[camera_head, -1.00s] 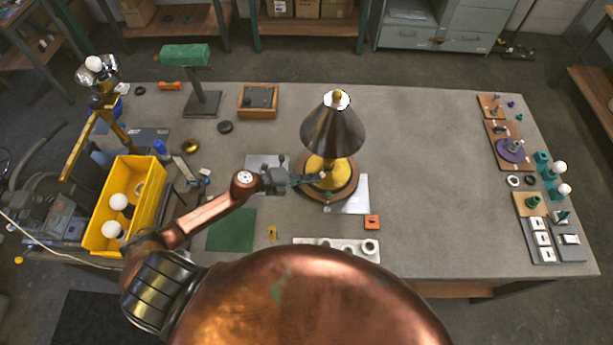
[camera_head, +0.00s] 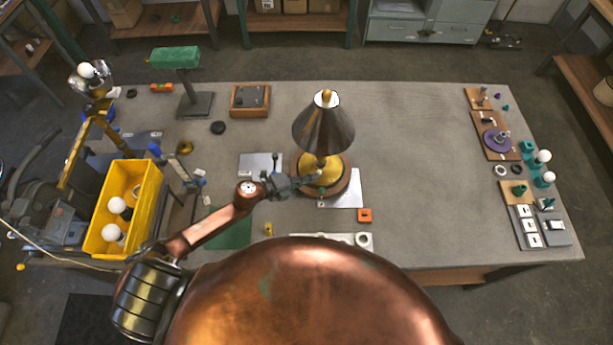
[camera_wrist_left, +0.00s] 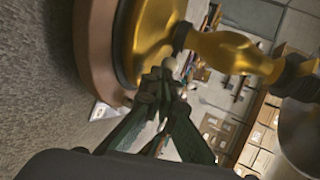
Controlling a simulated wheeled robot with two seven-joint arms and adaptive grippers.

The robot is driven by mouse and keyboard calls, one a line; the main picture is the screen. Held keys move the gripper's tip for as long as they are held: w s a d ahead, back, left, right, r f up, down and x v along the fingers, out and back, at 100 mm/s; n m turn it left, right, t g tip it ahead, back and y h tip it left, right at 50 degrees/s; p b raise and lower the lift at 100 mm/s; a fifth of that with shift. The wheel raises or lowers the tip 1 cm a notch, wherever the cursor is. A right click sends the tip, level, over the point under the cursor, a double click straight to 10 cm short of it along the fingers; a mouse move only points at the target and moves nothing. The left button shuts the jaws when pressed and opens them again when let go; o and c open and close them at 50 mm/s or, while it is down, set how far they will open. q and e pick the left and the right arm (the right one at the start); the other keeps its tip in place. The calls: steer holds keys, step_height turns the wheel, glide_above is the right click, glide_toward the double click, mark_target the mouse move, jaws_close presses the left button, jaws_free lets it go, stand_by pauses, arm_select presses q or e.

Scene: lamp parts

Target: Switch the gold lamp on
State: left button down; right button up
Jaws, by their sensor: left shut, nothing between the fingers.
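The gold lamp stands upright on the table, with a dark conical shade (camera_head: 324,127) and a gold base (camera_head: 322,178) on a round wooden plinth (camera_head: 344,187). My left gripper (camera_head: 312,178) is shut and empty at the front left of the lamp's base. In the left wrist view its closed fingertips (camera_wrist_left: 165,82) are beside the gold base (camera_wrist_left: 150,35), close to a small pale round knob (camera_wrist_left: 170,64). I cannot tell whether they touch it. The gold stem (camera_wrist_left: 230,52) runs to the right there. My right gripper is out of view.
A green-shaded lamp (camera_head: 175,58) stands at the back left. A yellow bin (camera_head: 151,200) with white bulbs is at left. The table right of the lamp is mostly clear.

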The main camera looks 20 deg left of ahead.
mark_target(319, 184)
arm_select(q)
steer(key=shift+d+r+p, duration=0.1)
steer(key=shift+d+p, duration=0.35)
steer(key=shift+d, duration=0.3)
steer(key=shift+d+p, duration=0.3)
steer(key=shift+d, duration=0.5)
steer(key=shift+w+a, duration=0.15)
steer(key=shift+a, duration=0.05)
stand_by(0.3)
